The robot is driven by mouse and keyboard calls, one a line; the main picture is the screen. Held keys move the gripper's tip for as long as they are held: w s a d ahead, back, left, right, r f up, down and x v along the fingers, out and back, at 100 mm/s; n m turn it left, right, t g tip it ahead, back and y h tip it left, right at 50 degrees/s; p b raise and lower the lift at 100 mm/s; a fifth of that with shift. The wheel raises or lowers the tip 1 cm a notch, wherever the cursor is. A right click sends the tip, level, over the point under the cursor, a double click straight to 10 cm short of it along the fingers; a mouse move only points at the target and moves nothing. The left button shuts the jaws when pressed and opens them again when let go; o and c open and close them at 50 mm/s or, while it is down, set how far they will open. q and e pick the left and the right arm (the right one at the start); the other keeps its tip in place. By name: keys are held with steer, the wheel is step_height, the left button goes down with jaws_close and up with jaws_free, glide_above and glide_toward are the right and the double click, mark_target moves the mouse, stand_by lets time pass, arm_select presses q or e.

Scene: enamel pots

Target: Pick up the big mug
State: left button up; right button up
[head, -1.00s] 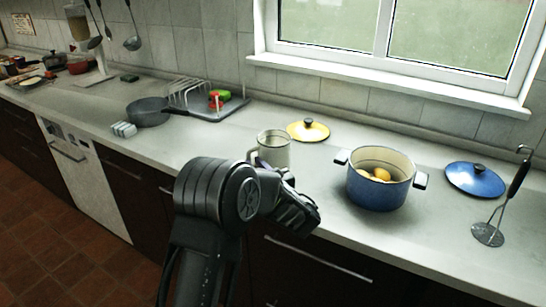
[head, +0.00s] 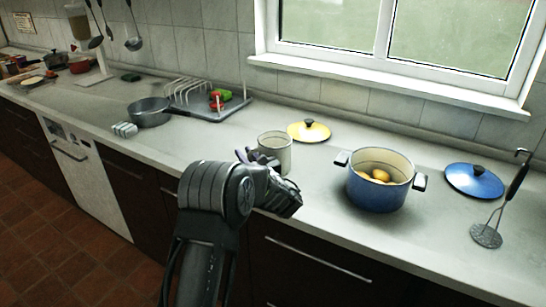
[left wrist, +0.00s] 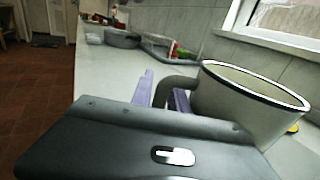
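The big mug (head: 279,147) is a pale cream mug with a dark rim, upright on the counter near its front edge. In the left wrist view the mug (left wrist: 245,100) stands close on the right, with its grey handle (left wrist: 176,84) toward my fingers. My left gripper (head: 255,157) is at the left side of the mug. Its two purple fingers (left wrist: 163,96) are apart, with the handle between them; whether they touch it I cannot tell. The lower part of the mug is partly hidden by my gripper. My right gripper is not in view.
A blue pot (head: 378,195) with yellowish contents stands right of the mug. A yellow lid (head: 309,134) lies behind the mug, and a blue lid (head: 474,184) and a masher (head: 487,235) lie farther right. A grey pan (head: 149,113) and a rack (head: 190,93) stand to the left.

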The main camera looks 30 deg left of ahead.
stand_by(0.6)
arm_select(q)
jaws_close()
stand_by(1.2)
